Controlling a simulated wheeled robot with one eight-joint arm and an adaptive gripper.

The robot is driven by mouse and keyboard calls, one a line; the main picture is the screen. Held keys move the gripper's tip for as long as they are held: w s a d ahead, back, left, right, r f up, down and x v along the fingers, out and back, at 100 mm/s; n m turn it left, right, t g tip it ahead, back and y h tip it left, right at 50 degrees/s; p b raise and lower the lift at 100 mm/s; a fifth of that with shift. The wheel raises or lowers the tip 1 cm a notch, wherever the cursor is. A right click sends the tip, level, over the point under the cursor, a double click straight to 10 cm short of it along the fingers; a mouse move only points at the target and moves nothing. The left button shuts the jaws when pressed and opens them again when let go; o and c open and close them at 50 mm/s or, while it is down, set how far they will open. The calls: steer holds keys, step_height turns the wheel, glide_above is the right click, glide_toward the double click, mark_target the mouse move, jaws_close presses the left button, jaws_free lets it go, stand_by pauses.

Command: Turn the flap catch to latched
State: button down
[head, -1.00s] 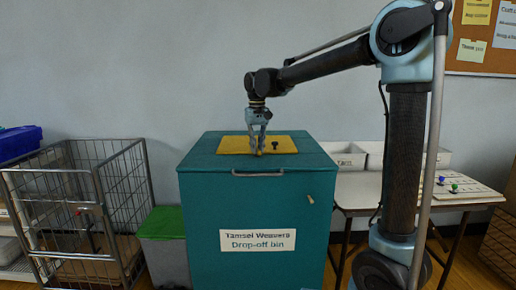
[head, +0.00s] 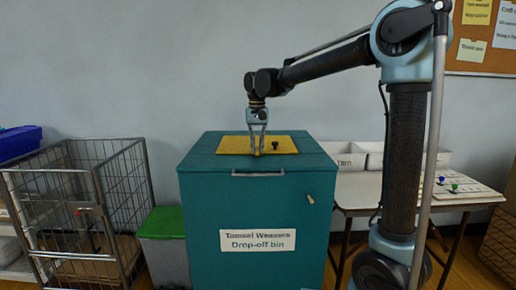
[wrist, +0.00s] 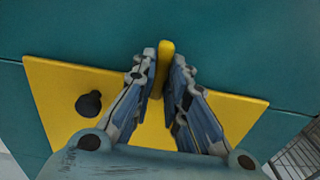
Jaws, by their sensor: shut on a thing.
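The teal drop-off bin (head: 205,200) stands upright in the middle of the head view. A yellow flap panel (head: 232,145) lies flat on its top; it also shows in the wrist view (wrist: 62,95). A narrow yellow catch (wrist: 166,50) stands between my fingertips in the wrist view, its end reaching past the panel's edge over the teal lid. My gripper (head: 258,152) points straight down onto the panel and is shut on this catch, one finger on each side. The fingers hide the catch in the head view.
A black knob (head: 275,146) rises from the panel close beside my gripper. A grey handle (head: 258,174) crosses the bin's front edge. A wire cage cart (head: 75,200) and green-lidded bin (head: 163,222) stand left; a table (head: 400,190) with white trays stands right.

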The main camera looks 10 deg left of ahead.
mark_target(258, 149)
steer(key=c, duration=1.6)
jaws_free()
step_height(258, 149, up, 12)
steer(key=shift+w, duration=0.1)
steer(key=s+d+f, duration=0.3)
steer(key=d+f, duration=0.1)
steer(key=d, duration=0.5)
steer(key=s+d+f+m+t, duration=0.1)
steer(key=s+d+f, duration=0.2)
steer(key=d, duration=0.6)
steer(key=s+d+f, duration=0.2)
steer(key=d+f, duration=0.2)
steer(key=d, duration=0.5)
steer(key=s+d+f, duration=0.7)
steer(key=s+f, duration=0.1)
steer(key=f, duration=0.2)
steer(key=s+d+f+m+t, duration=0.1)
steer(key=s+d+f, duration=0.5)
steer(key=f, duration=0.5)
steer(key=shift+s+d, duration=0.4)
steer(key=shift+s, duration=0.55)
